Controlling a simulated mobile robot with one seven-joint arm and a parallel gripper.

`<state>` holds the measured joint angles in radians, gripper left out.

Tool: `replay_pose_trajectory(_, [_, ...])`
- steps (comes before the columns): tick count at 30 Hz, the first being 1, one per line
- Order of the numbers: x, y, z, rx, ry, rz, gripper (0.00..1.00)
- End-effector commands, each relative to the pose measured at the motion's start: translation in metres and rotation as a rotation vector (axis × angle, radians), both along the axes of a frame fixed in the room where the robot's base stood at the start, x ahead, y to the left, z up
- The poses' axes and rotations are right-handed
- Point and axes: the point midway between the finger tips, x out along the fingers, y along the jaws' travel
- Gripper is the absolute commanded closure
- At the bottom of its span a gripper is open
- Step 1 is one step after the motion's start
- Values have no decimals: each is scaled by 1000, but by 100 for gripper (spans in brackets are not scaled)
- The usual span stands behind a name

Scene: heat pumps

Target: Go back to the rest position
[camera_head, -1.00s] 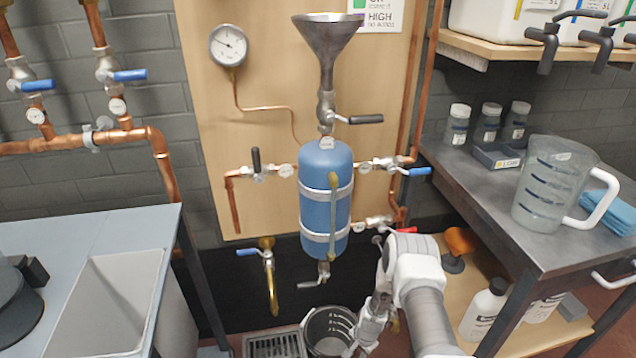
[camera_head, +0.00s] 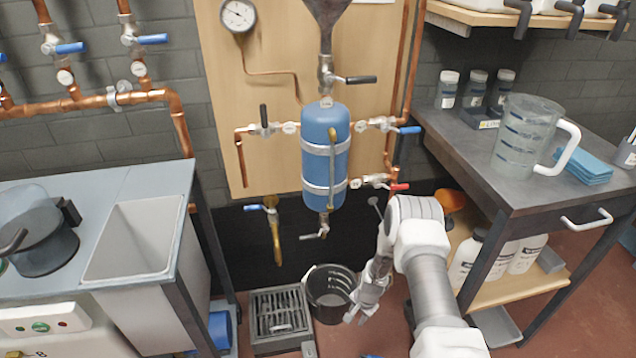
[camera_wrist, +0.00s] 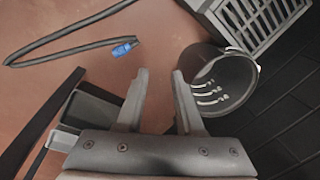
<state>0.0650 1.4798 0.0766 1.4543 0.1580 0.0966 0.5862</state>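My gripper (camera_head: 360,312) hangs low in front of the wall panel, just right of a dark bucket (camera_head: 331,292) on the floor. In the wrist view my gripper (camera_wrist: 160,78) has its two fingers apart with only brown floor between them. The bucket (camera_wrist: 222,88) stands beside the right finger there, with pale marks inside it. My arm reaches in from the lower right of the head view.
A blue tank (camera_head: 325,155) with valves hangs on the panel. A drain grate (camera_head: 280,312) lies left of the bucket. A sink bench (camera_head: 130,240) stands left. A workbench (camera_head: 500,180) with a clear jug (camera_head: 525,135) stands right. A dark hose (camera_wrist: 70,50) lies on the floor.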

Motion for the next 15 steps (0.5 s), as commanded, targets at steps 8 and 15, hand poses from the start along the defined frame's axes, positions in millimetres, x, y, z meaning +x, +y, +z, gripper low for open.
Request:
replay_pose_trajectory(8, [43, -1, 117, -17, -57, 111, 64])
replay_pose_trajectory(15, [56, -2, 227, -43, -107, 215, 64])
